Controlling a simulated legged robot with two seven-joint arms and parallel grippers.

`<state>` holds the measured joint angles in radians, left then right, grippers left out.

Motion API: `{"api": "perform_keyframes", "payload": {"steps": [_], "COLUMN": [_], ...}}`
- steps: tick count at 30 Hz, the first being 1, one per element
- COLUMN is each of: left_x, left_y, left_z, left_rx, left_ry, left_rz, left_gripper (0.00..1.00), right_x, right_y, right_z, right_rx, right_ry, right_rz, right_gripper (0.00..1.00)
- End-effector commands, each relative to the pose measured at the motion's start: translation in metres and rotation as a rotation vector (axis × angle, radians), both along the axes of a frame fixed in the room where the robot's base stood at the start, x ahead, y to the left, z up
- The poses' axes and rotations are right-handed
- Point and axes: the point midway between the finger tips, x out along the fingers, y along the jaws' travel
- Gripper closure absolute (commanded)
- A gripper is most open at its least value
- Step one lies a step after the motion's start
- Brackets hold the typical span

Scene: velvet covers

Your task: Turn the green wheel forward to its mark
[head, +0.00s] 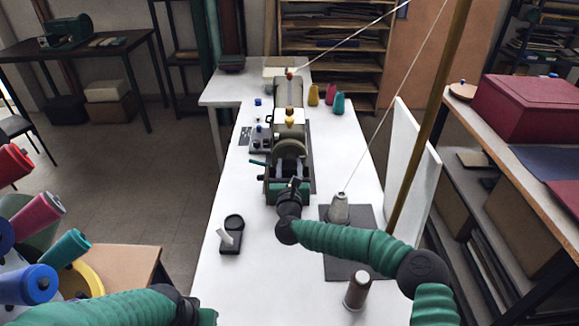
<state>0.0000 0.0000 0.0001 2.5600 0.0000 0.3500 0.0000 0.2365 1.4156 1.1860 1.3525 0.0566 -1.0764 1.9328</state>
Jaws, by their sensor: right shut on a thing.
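The green wheel (274,193) is at the near end of the sewing machine (290,92), which stands on the white table. My right arm reaches in from the lower right, and its gripper (294,183) is at the wheel, shut on it. The gripper and wrist cover the middle of the wheel, so the fingers' contact is hard to see. I cannot make out the mark at this size. My left arm lies low at the left, and its gripper is out of view.
A grey thread cone (339,208) stands right of my right wrist on a dark mat. A metal spool (357,290) stands nearer. A black holder (231,235) is at the left. Several coloured spools (70,248) are at the lower left. The white table (225,285) is clear at the front.

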Motion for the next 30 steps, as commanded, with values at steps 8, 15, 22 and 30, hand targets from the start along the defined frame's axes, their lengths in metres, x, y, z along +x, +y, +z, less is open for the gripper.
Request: {"api": "perform_keyframes", "payload": {"steps": [8,15,22,30], "left_x": [0.0,0.0,0.0,0.0], "left_y": [0.0,0.0,0.0,0.0], "left_z": [-0.001,-0.004,-0.009,-0.012], "left_rx": [0.0,0.0,0.0,0.0], "left_ry": [0.0,0.0,0.0,0.0], "left_rz": [0.0,0.0,0.0,0.0], "left_gripper": [1.0,1.0,1.0,1.0], "right_x": [0.0,0.0,0.0,0.0], "right_y": [0.0,0.0,0.0,0.001], "right_z": [-0.001,-0.001,0.0,-0.001], "right_rx": [-0.019,-0.121,-0.307,-0.564], "right_ry": [0.0,0.0,-0.001,-0.001], "right_rz": [0.0,0.0,0.001,0.002], "right_gripper": [0.99,0.99,0.99,0.99]}}
